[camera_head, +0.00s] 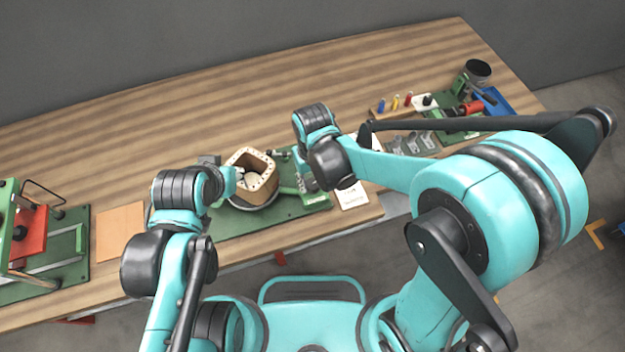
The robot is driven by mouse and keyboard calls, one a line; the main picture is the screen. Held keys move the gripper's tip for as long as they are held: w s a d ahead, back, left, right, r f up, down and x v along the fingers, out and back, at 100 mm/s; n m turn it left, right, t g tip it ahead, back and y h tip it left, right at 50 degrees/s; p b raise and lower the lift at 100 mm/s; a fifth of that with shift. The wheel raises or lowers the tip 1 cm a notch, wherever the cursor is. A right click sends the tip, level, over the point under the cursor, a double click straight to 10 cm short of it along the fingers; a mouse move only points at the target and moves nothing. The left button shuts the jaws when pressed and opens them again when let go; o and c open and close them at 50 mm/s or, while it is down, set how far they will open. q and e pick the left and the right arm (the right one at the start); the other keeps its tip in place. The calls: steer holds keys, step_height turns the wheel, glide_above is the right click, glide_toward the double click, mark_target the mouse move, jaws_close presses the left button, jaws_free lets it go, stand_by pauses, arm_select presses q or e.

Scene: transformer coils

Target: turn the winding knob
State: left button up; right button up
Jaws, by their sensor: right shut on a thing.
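A winding device stands on a green base plate (285,212) near the front edge of the table. It carries a light wooden coil former (240,160) with a hollow middle and small holes around its rim. My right gripper (308,182) is at the right end of the device, below my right wrist, and is shut on the winding knob, which is mostly hidden by the gripper and arm. My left gripper (240,183) is at the left side of the coil former; its fingertips are too small and covered to tell open from shut.
A green press with a red block (30,232) stands at the far left, beside a tan board (121,230). At the right are a rack of small coloured tools (395,104), a blue tray (492,103) and a dark cup (478,70). The back of the wooden table (200,110) is clear.

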stand_by(0.8)
steer(key=o, duration=1.1)
steer(key=shift+o, duration=0.2)
steer(key=shift+r, duration=0.1)
